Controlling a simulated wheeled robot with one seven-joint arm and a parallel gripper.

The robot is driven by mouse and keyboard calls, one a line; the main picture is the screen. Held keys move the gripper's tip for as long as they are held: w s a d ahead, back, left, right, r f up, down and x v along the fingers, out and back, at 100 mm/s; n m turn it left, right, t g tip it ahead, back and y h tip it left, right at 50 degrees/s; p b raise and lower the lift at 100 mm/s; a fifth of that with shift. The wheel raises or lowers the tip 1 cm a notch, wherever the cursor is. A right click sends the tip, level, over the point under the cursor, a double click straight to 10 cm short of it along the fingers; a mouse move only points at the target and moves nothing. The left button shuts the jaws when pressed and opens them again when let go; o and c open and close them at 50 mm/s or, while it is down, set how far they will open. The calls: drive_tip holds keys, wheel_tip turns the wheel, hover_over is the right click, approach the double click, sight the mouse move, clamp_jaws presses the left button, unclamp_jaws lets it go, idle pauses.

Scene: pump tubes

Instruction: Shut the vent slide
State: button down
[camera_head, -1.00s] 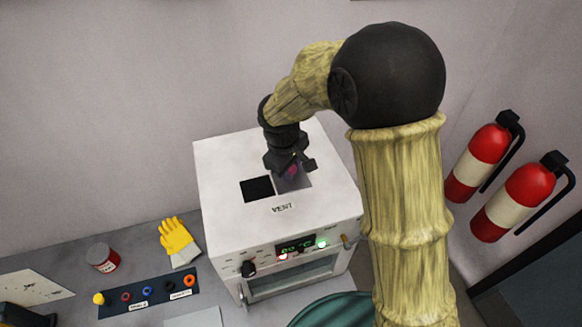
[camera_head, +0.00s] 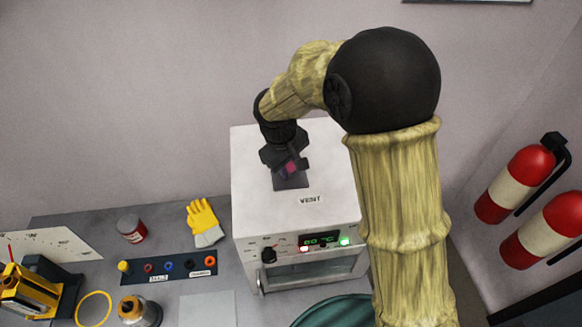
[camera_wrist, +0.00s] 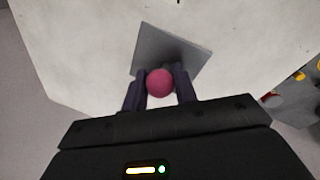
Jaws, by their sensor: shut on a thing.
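The vent slide (camera_head: 291,183) is a flat grey plate on the white top of the oven, behind the VENT label. No dark opening shows beside it now; part of that area is hidden by my gripper. Its pink knob (camera_head: 291,168) stands on the plate. In the wrist view the plate (camera_wrist: 172,47) lies flat and the round knob (camera_wrist: 160,83) sits between my fingers. My gripper (camera_head: 287,166) points down from above and is shut on the knob.
The white oven (camera_head: 250,155) has a lit display and knobs on its front. Red fire extinguishers (camera_head: 515,183) hang at the right.

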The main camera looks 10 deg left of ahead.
drive_tip(key=shift+s+a, duration=0.1)
drive_tip(key=shift+a, duration=0.4)
drive_tip(key=c, duration=1.1)
unclamp_jaws()
drive_tip(key=shift+a, duration=0.1)
drive_tip(key=shift+c, duration=0.2)
drive_tip(key=shift+r, duration=0.1)
wheel_tip(320, 180, up, 17)
drive_tip(key=s+a+b, duration=0.2)
drive_tip(key=s+b, duration=0.1)
drive_tip(key=b, duration=0.1)
